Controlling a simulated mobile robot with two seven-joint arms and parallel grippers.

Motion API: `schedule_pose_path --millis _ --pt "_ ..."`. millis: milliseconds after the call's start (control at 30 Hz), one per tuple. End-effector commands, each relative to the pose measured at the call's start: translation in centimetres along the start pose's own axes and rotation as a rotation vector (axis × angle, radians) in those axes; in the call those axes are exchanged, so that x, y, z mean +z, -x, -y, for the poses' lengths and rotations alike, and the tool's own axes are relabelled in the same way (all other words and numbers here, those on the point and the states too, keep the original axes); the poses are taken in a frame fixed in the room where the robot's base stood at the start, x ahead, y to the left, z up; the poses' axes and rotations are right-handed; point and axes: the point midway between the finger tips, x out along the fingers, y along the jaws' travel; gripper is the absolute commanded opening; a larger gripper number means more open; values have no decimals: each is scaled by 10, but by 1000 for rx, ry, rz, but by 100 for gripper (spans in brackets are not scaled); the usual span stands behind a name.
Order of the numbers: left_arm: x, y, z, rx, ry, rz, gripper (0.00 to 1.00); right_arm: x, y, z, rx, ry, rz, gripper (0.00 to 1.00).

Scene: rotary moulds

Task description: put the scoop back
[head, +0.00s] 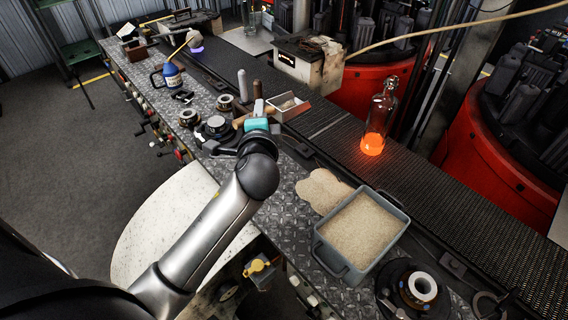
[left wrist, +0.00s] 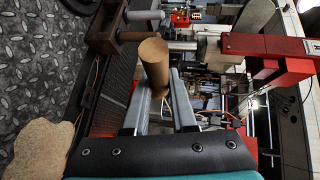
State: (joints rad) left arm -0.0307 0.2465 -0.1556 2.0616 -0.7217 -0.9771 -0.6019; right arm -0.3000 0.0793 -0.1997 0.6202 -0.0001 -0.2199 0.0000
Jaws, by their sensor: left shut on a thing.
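My left gripper (head: 262,112) is over the bench beside the belt, its teal-banded wrist covering part of what it holds. In the left wrist view my left gripper (left wrist: 156,88) has a round brown wooden handle (left wrist: 154,62) between its two fingers, and it is shut on this handle, which I take to be the scoop's. Just right of the gripper in the head view is a small open pan with a red side (head: 294,111), which looks like the scoop's pan. The join between pan and handle is hidden. My right gripper is not in view.
A grey bin of sand (head: 402,213) stands on the bench, with spilled sand (head: 318,187) beside it. A glowing-bottomed glass bottle (head: 381,108) stands on the dark belt (head: 440,190).

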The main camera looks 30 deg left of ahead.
Motion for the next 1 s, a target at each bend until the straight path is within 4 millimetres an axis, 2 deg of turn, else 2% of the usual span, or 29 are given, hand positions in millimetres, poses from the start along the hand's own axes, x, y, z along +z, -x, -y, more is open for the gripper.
schedule_pose_path --millis 67,167,600,700,900,1000 --pt "0 -2 7 -9 -1 -14 0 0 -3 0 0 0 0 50" --pt "0 -5 -1 -8 -4 -21 0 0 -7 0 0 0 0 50" --pt "9 -27 -113 -4 -6 -20 0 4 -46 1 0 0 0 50" --pt "10 -31 -131 -5 -5 -20 0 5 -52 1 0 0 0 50" --pt "11 -34 -146 -8 -3 -21 0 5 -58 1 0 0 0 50" --pt "12 -37 -162 -5 -4 -21 0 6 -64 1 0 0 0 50"
